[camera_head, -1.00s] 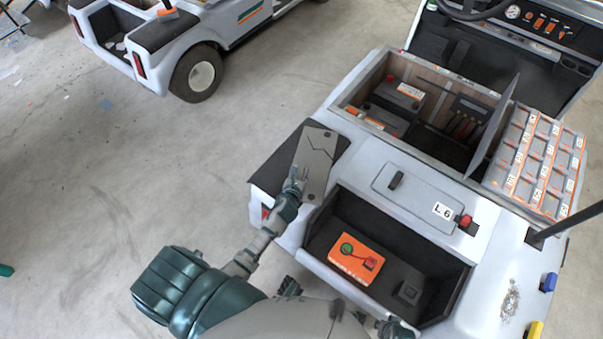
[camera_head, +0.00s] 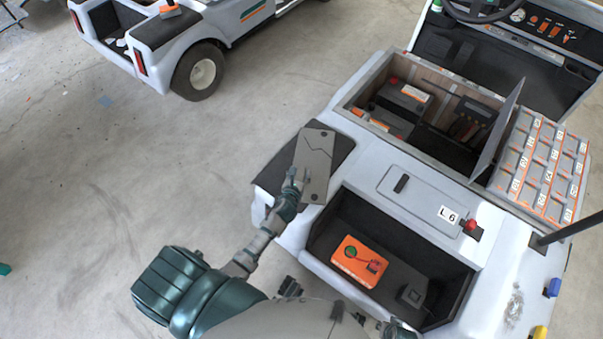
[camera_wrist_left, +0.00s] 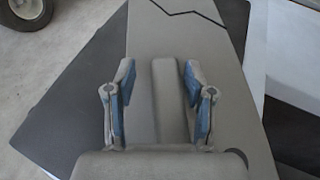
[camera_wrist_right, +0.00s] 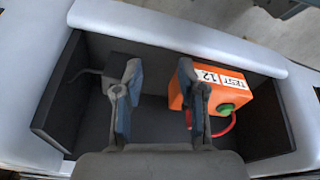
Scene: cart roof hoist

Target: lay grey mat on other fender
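The grey mat (camera_head: 315,160), a flat rectangle with a dark zigzag line, lies across the black pad (camera_head: 275,180) on the cart's left fender. It fills much of the left wrist view (camera_wrist_left: 215,60). My left gripper (camera_head: 297,177) is over its near part. In the left wrist view its fingers (camera_wrist_left: 159,75) are apart on either side of a raised grey bar (camera_wrist_left: 172,100), with a gap at the left finger. The other fender (camera_head: 490,290), at right, is pale with a speckled patch (camera_head: 514,303). My right gripper (camera_wrist_right: 160,75) is open and empty above the rear well.
The dark well (camera_head: 345,212) between the fenders holds an orange test box (camera_head: 358,260). An L6 panel (camera_head: 420,195) with a red knob (camera_head: 470,224) lies ahead of it. A dark post (camera_head: 570,228) rises beside the right fender. Blue (camera_head: 552,287) and yellow pieces sit at its edge.

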